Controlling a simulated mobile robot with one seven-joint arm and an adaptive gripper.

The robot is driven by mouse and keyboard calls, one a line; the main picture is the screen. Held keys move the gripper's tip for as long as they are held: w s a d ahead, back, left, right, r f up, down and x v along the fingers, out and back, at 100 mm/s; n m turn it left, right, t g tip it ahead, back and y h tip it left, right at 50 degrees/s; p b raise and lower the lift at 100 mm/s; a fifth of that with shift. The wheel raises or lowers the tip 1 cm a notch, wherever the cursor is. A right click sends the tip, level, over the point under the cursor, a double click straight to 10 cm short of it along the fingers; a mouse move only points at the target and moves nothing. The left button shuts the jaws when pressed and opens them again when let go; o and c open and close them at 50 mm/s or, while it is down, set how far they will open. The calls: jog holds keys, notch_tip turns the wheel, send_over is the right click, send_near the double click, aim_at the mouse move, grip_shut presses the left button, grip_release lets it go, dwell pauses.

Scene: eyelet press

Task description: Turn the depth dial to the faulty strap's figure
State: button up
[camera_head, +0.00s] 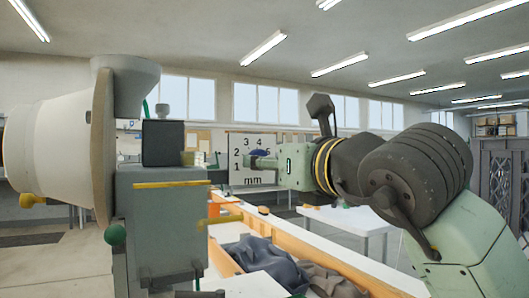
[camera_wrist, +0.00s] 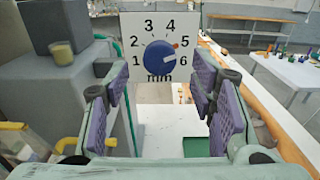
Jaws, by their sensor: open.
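The depth dial (camera_wrist: 161,58) is a round blue knob on a white plate (camera_wrist: 130,22) marked 1 to 6 and "mm". A small red mark sits by the 5. A pale line on the knob seems to point right and slightly up, between 5 and 6. My gripper (camera_wrist: 159,76) is open, its purple-padded fingers to either side of the dial in the wrist view; contact cannot be told. In the head view my gripper (camera_head: 252,162) is in front of the plate (camera_head: 245,143) and hides its right-hand figures and part of the blue dial (camera_head: 258,153). I cannot identify a faulty strap.
A green and grey machine (camera_head: 160,220) stands at left, its grey block close to the left finger in the wrist view. A wooden-edged bench (camera_head: 345,265) holds dark cloth-like pieces (camera_head: 265,262). A white table (camera_head: 350,218) stands behind.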

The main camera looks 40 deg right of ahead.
jog(key=shift+p+x, duration=0.3)
jog(key=shift+x, duration=1.25)
jog(key=c, duration=1.2)
jog(key=shift+n+b, duration=0.3)
jog(key=shift+n, duration=0.1)
jog(key=n+b, duration=0.4)
jog(key=n, duration=1.2)
jog(key=shift+n, duration=0.7)
